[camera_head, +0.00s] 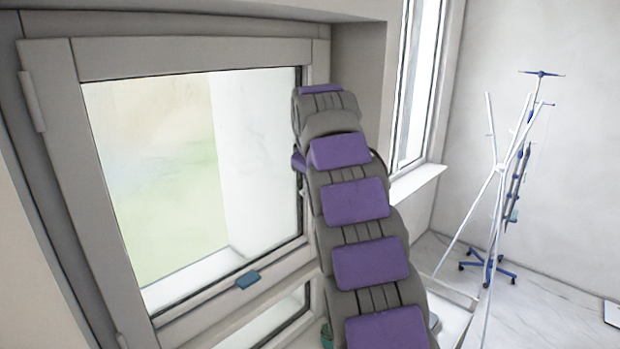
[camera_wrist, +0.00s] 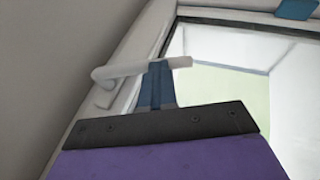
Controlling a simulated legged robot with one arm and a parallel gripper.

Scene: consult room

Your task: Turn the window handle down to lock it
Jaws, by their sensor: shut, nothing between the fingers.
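The window (camera_head: 160,170) has a grey frame and a large glass pane, and fills the left of the head view. Its handle (camera_wrist: 125,72) shows in the wrist view as a pale lever on the frame's side member. The lever sticks out sideways from that member, across towards the glass. My gripper (camera_wrist: 159,68) has blue fingers, shut with nothing between them. The fingertips overlap the lever in the picture, near its middle. I cannot tell whether they touch it. In the head view my arm covers the handle and the window's right side.
A blue piece (camera_head: 247,279) sits on the window's lower rail. A second narrow window (camera_head: 417,80) with a white sill (camera_head: 415,183) is on the right. A white stand (camera_head: 500,165) and a blue-wheeled stand (camera_head: 489,268) are at the far right. Some marble floor there is clear.

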